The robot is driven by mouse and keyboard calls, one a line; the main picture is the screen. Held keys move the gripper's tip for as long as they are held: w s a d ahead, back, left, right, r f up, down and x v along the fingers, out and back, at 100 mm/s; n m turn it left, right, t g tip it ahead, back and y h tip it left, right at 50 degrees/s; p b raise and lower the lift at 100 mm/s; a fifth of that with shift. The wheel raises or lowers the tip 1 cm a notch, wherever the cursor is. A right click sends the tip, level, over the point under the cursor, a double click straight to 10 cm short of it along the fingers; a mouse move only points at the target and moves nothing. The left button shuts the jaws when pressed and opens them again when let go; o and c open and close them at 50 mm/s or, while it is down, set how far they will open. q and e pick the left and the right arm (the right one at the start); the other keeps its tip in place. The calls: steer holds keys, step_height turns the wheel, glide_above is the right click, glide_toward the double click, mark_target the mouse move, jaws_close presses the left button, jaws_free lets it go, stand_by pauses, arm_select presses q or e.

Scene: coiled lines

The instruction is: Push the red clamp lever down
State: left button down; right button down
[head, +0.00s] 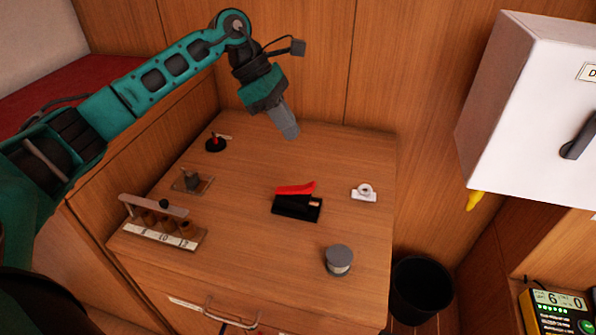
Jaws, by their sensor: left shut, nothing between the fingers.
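A red lever (295,188) sits on top of a black base (297,208) near the middle of the wooden table top (240,260). The lever is tilted, its right end raised above the base. My left gripper (289,133) is shut and empty. It points down over the back part of the table, behind the red lever in the picture and apart from it. My right gripper is not in view.
A small round black piece with a red top (215,143) stands at the back left. A wooden rack (160,228), a small plate with a grey fitting (192,182), a grey round tin (338,260) and a white holder (364,192) surround the lever. A white cabinet (520,100) hangs at right.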

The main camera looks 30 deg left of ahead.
arm_select(q)
steer(key=a+y, duration=0.1)
steer(key=a, duration=0.2)
steer(key=b, duration=0.1)
glide_toward(314, 184)
steer(key=x, duration=0.5)
steer(key=shift+a+f, duration=0.25)
steer(key=shift+f, duration=0.05)
steer(key=shift+d+f, duration=0.3)
steer(key=shift+f, duration=0.25)
steer(key=shift+w+d+f+y, duration=0.2)
steer(key=shift+d+f+y, duration=0.35)
steer(key=shift+y, duration=0.25)
steer(key=shift+d+f+g+y, duration=0.2)
steer(key=shift+f+g+y, duration=0.05)
steer(key=shift+g+y, duration=0.05)
steer(key=shift+w+d+f+b, duration=0.1)
steer(key=shift+d+f+b, duration=0.1)
steer(key=shift+f+b, duration=0.3)
